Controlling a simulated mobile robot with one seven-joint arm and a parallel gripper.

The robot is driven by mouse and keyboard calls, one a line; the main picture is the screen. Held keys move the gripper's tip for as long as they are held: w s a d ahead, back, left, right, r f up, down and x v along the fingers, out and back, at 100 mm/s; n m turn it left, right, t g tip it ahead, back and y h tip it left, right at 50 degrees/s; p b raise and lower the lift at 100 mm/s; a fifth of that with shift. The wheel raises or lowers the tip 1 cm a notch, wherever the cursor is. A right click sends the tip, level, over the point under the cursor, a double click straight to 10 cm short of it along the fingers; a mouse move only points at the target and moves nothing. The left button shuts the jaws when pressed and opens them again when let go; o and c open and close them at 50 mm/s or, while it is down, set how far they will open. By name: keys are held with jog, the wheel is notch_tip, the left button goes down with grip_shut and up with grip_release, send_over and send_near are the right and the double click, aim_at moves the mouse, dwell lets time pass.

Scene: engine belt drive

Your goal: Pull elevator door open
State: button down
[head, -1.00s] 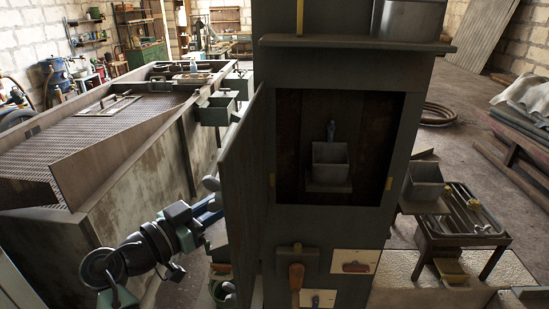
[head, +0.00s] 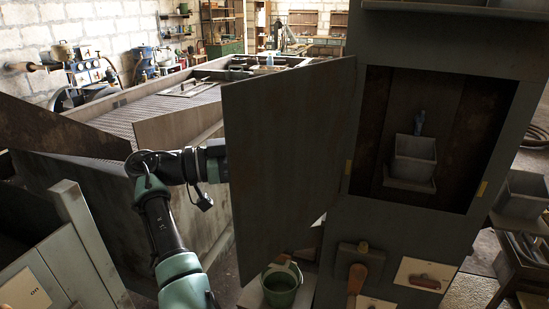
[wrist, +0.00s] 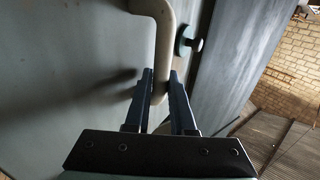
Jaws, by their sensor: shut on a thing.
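The elevator door (head: 285,150) is a flat dark grey panel hinged at the left side of the elevator cabinet (head: 395,235). It stands swung out to the left, its inner face toward the head camera. The opening shows a dark shaft with a grey bucket (head: 414,158) inside. In the wrist view the door's outer face (wrist: 70,60) carries a pale curved handle (wrist: 164,35) and a round knob (wrist: 186,42). My gripper (wrist: 160,78) is shut on the handle's lower part. The door hides my gripper and the handle in the head view.
A long grated bin (head: 170,105) lies behind the door and arm. A grey box (head: 522,200) sits right of the cabinet. A pale panelled unit (head: 55,265) is at the front left.

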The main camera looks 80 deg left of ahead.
jog(key=shift+f, duration=0.1)
jog(key=c, duration=0.8)
grip_release()
jog(key=shift+a, duration=0.1)
jog(key=shift+o, duration=0.2)
jog(key=shift+s, duration=0.1)
jog(key=s+b, duration=0.4)
jog(key=s, duration=0.8)
jog(key=shift+s+d, duration=0.2)
jog(key=shift+s, duration=0.2)
